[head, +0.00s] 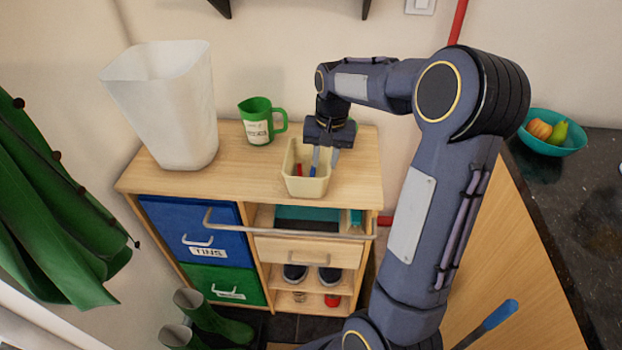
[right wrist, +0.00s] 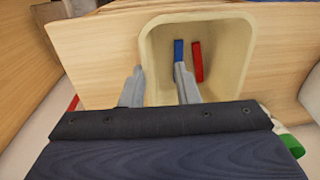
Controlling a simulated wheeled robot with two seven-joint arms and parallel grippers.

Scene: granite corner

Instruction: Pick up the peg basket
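The peg basket (head: 306,186) is a small cream open box on top of the wooden cabinet, near its right end. It holds a red peg (right wrist: 197,62) and a blue peg (right wrist: 179,52). My right gripper (head: 325,161) points down at the basket's right wall in the head view. In the right wrist view, the gripper (right wrist: 159,76) has one finger outside the basket (right wrist: 225,45) and the other inside, with the wall between them. The fingers are apart, with a visible gap inside the wall. My left gripper is out of view.
A green mug (head: 258,128) and a tall white bin (head: 180,120) stand left of the basket on the cabinet top (head: 230,178). A metal rail (head: 300,234) runs along the cabinet front. A teal fruit bowl (head: 545,145) is on the dark counter at right.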

